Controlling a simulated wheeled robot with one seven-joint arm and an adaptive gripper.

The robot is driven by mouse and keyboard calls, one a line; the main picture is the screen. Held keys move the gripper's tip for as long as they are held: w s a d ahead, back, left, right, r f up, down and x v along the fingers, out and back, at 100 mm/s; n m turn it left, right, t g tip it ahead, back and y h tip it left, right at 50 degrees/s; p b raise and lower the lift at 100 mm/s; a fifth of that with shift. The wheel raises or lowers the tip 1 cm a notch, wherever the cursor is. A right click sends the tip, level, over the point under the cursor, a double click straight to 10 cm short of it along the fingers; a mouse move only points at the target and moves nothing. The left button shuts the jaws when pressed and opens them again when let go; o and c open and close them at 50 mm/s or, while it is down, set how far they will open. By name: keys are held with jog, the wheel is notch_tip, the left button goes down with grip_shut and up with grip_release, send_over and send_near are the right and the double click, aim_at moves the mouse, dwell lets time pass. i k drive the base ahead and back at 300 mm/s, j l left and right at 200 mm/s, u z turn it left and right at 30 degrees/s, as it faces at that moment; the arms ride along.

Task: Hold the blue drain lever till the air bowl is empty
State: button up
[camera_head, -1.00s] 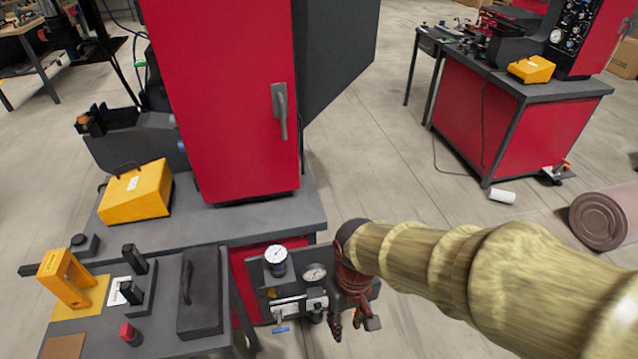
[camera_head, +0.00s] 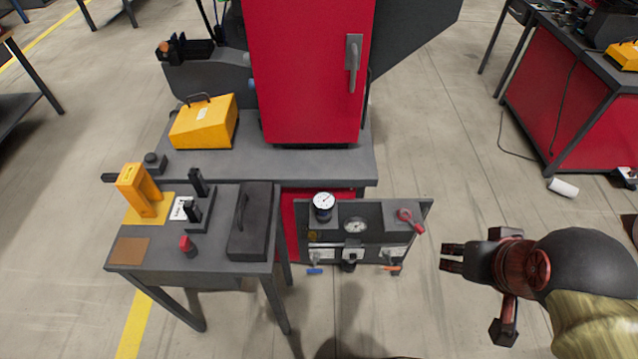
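I cannot tell which part is the air bowl. My gripper (camera_head: 452,259) is to the right of the panel, apart from it, with its fingers pointing left. No object shows between the fingers, and their gap is too small to read.
An orange lever (camera_head: 388,268) and a red handle (camera_head: 410,220) are on the panel's right side, nearer my gripper. A grey side table (camera_head: 215,257) with a black case (camera_head: 250,222) stands left of the panel.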

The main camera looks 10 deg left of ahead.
aim_at(314, 270)
jog(key=u, duration=1)
